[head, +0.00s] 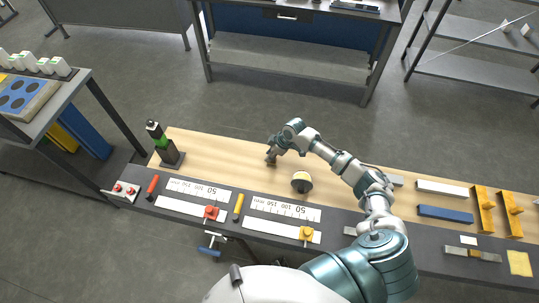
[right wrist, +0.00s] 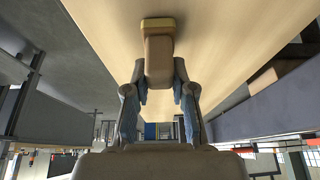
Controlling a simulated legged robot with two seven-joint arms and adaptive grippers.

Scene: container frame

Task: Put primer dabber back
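My right gripper (head: 271,157) is low over the wooden bench top, left of a round cream-topped, dark-sided piece (head: 301,179). In the right wrist view its two fingers (right wrist: 160,80) lie close along both sides of a tan block-like piece with a yellowish end (right wrist: 158,50), which looks like the dabber. The fingers appear shut on it, and its far end is at or close to the wood. In the head view the gripper mostly hides this piece. A black and green upright item (head: 162,142) stands on a dark base at the bench's left end. My left gripper is not in view.
The bench's dark front strip carries white scales (head: 282,208), a red-handled tool (head: 152,187), a yellow-handled tool (head: 238,207) and red and orange clamps. Yellow brackets (head: 484,210) and a blue bar (head: 445,214) lie right. The wood left of my gripper is clear.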

